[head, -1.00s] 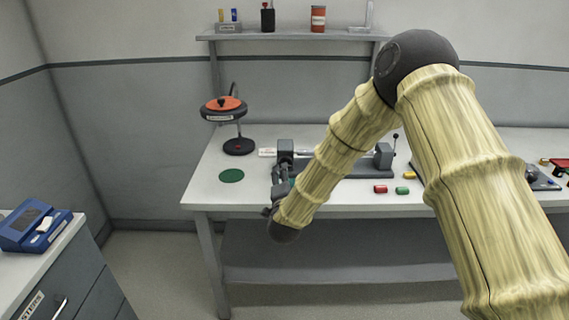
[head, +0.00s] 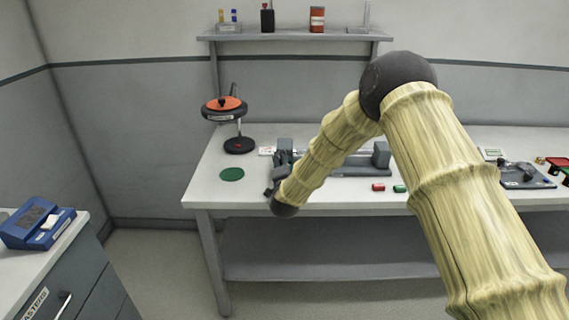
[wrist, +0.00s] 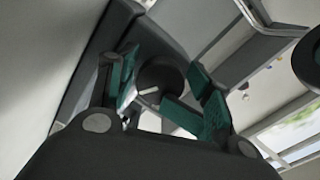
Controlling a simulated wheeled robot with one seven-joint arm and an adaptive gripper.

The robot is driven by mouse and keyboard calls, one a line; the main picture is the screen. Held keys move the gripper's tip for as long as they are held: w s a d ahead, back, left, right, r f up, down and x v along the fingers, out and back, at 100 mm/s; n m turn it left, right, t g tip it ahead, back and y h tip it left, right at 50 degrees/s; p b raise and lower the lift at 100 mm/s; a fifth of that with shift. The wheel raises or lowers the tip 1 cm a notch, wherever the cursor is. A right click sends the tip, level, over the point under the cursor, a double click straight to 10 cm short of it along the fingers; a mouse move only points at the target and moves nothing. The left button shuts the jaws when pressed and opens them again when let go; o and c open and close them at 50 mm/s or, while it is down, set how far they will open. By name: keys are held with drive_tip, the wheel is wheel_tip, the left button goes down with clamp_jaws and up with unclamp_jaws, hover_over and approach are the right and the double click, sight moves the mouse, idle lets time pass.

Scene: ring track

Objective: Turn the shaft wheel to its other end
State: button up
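A grey bench fixture with a shaft stands on the workbench in the head view; its right block (head: 381,155) and left block (head: 297,145) show, while my forearm covers part of it. My gripper (head: 274,176) is at the fixture's left end, partly hidden by my wrist. In the wrist view my gripper (wrist: 168,92) has its green-padded fingers apart. A dark round piece (wrist: 160,76) shows between and beyond them, with a small pale bar in front. It may be the shaft wheel; I cannot tell whether the fingers touch it.
An orange-and-black round piece on a stand (head: 223,108) rises left of the fixture. A green disc (head: 231,174) lies on the bench (head: 215,193). A shelf (head: 290,35) runs behind.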

drive_tip(key=c, duration=0.7)
drive_tip(key=shift+f+m+b, duration=0.1)
drive_tip(key=shift+m+b, duration=0.3)
drive_tip(key=shift+b, duration=0.1)
drive_tip(key=m+b, duration=0.2)
drive_tip(key=shift+f+m+b, duration=0.1)
drive_tip(key=shift+m+b, duration=0.2)
drive_tip(key=shift+b, duration=0.1)
drive_tip(key=m+b, duration=0.3)
drive_tip(key=shift+a+r+m+b, duration=0.1)
drive_tip(key=shift+r+m+b, duration=0.1)
drive_tip(key=shift+m+b, duration=0.4)
drive_tip(key=o, duration=0.8)
drive_tip(key=shift+c, duration=0.2)
